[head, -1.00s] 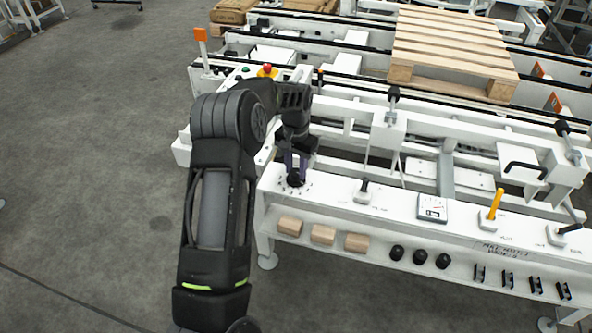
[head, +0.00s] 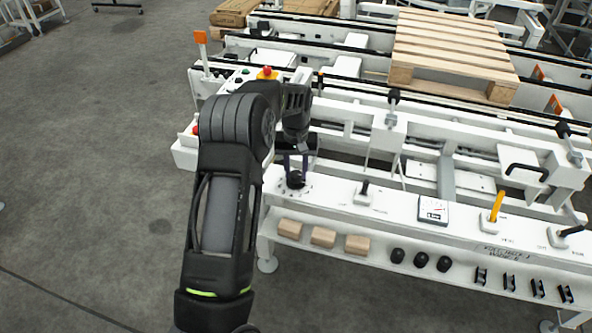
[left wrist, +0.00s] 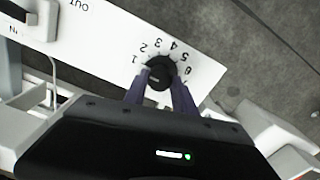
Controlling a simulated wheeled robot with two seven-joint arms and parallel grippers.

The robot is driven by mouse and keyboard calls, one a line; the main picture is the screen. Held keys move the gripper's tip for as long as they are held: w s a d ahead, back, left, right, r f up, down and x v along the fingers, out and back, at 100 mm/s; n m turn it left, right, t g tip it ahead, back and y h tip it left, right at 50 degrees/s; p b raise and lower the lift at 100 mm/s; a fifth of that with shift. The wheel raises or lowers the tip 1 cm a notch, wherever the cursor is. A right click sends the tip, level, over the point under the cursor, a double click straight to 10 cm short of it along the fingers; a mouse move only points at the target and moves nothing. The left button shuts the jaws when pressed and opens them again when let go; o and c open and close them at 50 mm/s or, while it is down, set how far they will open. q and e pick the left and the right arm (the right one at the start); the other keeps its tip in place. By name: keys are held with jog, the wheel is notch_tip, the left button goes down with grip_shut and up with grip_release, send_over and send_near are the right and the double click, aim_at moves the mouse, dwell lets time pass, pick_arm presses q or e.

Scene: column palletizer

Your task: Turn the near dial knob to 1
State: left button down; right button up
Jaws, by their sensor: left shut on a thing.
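The near dial knob (head: 296,180) is a round black knob at the left end of the white panel. In the left wrist view the knob (left wrist: 159,72) sits inside an arc of printed numbers, with 1 at the left end and higher numbers to the right. My left gripper (head: 296,174) is shut on the knob, one purple finger on each side; its fingers also show in the left wrist view (left wrist: 161,82). I cannot read clearly which number the knob points at. My right gripper is not in view.
Wooden blocks (head: 323,237) and black knobs (head: 421,260) lie on the shelf below. A pallet (head: 450,55) rests on the conveyor behind.

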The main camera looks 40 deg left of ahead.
aim_at(296, 174)
pick_arm(q)
jog(key=c, duration=1)
grip_release()
notch_tip(296, 174, up, 8)
jog(key=shift+f, duration=0.1)
